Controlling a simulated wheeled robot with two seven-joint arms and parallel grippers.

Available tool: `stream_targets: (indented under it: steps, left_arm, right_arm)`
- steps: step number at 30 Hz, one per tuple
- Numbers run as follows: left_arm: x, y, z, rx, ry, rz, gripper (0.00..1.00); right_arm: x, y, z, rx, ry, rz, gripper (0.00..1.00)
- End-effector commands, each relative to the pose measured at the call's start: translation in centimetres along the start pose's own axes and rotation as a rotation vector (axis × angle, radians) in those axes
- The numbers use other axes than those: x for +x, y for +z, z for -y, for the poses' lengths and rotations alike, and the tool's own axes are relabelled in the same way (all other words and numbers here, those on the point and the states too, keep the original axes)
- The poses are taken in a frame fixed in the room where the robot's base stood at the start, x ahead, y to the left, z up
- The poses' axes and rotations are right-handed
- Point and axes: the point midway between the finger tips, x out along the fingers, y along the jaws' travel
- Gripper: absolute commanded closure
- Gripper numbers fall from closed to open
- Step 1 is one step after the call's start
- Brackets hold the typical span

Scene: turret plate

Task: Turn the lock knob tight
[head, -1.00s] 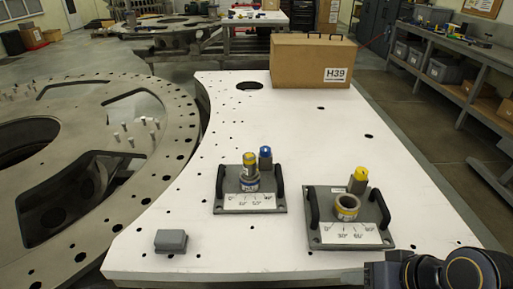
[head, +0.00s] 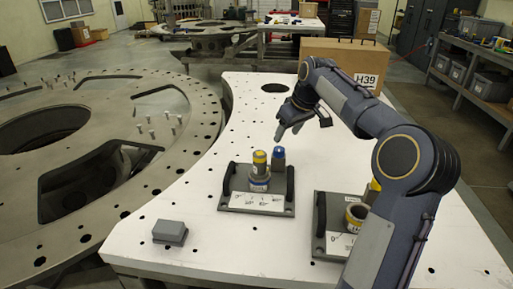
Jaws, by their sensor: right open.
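The left fixture (head: 228,204) is a dark plate with two black handles and a white scale label. A grey cylinder (head: 259,168) with a yellow band stands upright in its blue-ringed collar (head: 259,184). A blue-topped lock knob (head: 279,157) stands just behind and right of the cylinder. My right gripper (head: 288,131) is open, pointing down, just above and behind the blue knob. I cannot tell whether it touches it. The right fixture (head: 320,240) has a yellow-ringed, empty-looking collar (head: 355,217); its yellow knob (head: 372,190) is mostly hidden by my arm. My left gripper is not in view.
A grey block (head: 170,232) lies at the front left of the white table (head: 200,255). A cardboard box (head: 325,50) marked H39 stands at the back, behind my right arm. A large metal ring (head: 110,100) lies left of the table.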

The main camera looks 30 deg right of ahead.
Motion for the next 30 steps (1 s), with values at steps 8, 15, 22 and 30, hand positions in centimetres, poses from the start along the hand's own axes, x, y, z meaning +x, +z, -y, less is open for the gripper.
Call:
stream_targets:
  steps: [8, 15, 22, 30]
  left_arm:
    - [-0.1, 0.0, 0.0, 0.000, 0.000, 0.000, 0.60]
    - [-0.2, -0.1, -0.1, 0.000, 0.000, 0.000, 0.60]
    - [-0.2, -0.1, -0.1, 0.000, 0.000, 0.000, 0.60]
    - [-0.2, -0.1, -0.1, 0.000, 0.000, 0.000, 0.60]
  right_arm:
    - [4.0, 0.0, 0.0, 0.000, -0.002, 0.002, 0.44]
    - [6.9, 0.0, 0.0, 0.000, -0.001, 0.000, 0.44]
    - [7.5, 0.0, 0.0, 0.001, 0.000, -0.002, 0.44]
    - [7.5, 0.0, 0.0, 0.001, 0.000, -0.002, 0.62]
